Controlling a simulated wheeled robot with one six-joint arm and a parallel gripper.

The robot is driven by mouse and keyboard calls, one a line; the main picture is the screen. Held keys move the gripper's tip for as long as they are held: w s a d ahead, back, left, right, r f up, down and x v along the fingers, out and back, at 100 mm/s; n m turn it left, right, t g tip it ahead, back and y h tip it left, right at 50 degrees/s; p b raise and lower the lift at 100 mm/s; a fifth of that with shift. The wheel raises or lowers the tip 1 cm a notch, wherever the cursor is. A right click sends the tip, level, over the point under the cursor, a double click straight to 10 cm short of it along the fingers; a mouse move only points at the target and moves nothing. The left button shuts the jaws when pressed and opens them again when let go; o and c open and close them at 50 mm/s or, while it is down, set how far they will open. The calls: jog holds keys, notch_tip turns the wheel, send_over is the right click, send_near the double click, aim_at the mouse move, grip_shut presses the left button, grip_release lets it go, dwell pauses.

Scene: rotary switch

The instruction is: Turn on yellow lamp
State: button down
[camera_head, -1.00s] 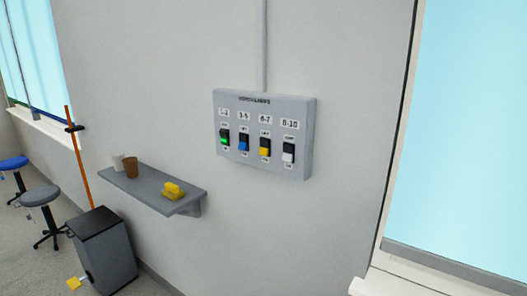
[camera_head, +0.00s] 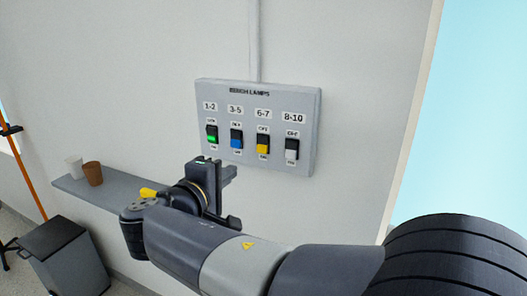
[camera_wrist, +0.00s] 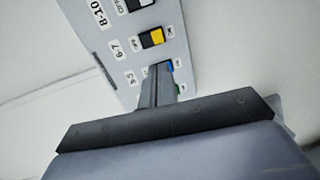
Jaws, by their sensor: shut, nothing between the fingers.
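A grey panel (camera_head: 222,92) marked "BENCH LAMPS" is fixed to the wall in the head view. It carries a row of rocker switches: green (camera_head: 212,138), blue (camera_head: 236,142), yellow (camera_head: 262,148) and white (camera_head: 291,154). The yellow switch, under the label 6-7, also shows uncovered in the wrist view (camera_wrist: 152,38). My gripper (camera_head: 228,172) is below the panel, in front of the wall, with its fingers shut and empty. In the wrist view the shut fingers (camera_wrist: 161,72) overlap the 3-5 switch and partly hide the blue one (camera_wrist: 169,66). I cannot tell whether they touch the panel.
A grey shelf (camera_head: 105,197) on the left holds a white cup (camera_head: 74,166) and a brown cup (camera_head: 93,173); my arm hides part of it. A dark bin (camera_head: 68,255) stands below. A window (camera_head: 480,120) is on the right.

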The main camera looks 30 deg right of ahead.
dwell(0.3)
jog(key=p, duration=0.4)
send_near(261, 151)
jog(key=x, duration=0.6)
jog(key=shift+d, duration=0.15)
jog(key=shift+w+d+f, duration=0.1)
jog(key=shift+w+d, duration=0.1)
